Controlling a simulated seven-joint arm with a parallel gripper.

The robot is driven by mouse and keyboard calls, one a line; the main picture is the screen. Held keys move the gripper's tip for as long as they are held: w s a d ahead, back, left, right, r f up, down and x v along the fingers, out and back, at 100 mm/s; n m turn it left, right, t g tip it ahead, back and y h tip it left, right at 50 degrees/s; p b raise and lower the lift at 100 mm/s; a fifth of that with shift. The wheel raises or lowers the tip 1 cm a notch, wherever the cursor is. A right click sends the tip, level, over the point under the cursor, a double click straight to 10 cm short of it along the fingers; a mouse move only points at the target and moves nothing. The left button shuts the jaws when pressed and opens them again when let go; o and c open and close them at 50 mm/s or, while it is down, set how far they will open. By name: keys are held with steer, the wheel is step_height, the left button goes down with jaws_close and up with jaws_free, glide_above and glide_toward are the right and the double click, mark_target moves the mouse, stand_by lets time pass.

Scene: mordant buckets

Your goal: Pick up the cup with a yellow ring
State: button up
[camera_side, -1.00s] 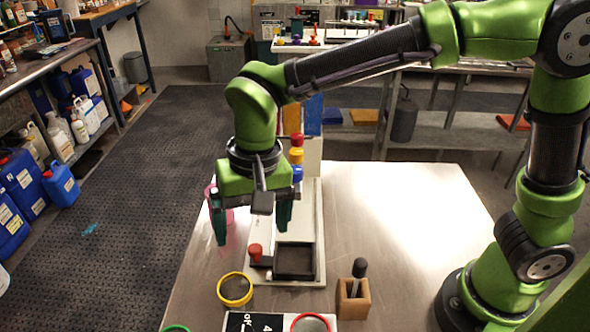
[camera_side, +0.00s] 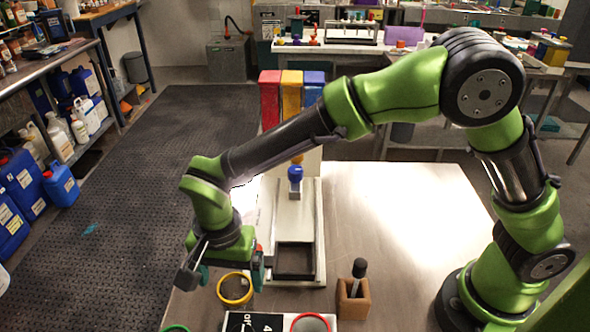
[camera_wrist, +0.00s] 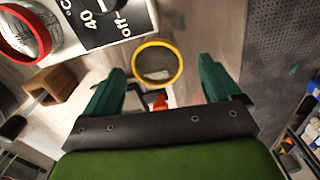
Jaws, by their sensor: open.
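The cup with a yellow ring (camera_side: 235,289) stands on the metal table near its front left, its round rim facing up. In the wrist view the yellow ring (camera_wrist: 157,42) lies ahead of and between the two green fingers. My gripper (camera_side: 230,276) is above and just behind the cup in the side view, with its fingers apart. The wrist view shows the open gripper (camera_wrist: 163,85) with nothing between its fingertips. I cannot tell the height left between fingers and rim.
A red-ringed cup (camera_side: 310,323) is on a white and black labelled plate (camera_side: 262,322), right of the yellow one. A green-ringed cup (camera_side: 176,328) shows at the bottom edge. A wooden block (camera_side: 353,299) holds a dark-handled tool. A white stand (camera_side: 309,230) rises behind.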

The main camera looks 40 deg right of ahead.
mark_target(236, 295)
step_height(236, 295, down, 6)
steer(key=shift+s+d+f, duration=0.15)
steer(key=shift+f, duration=0.05)
steer(key=shift+c, duration=0.3)
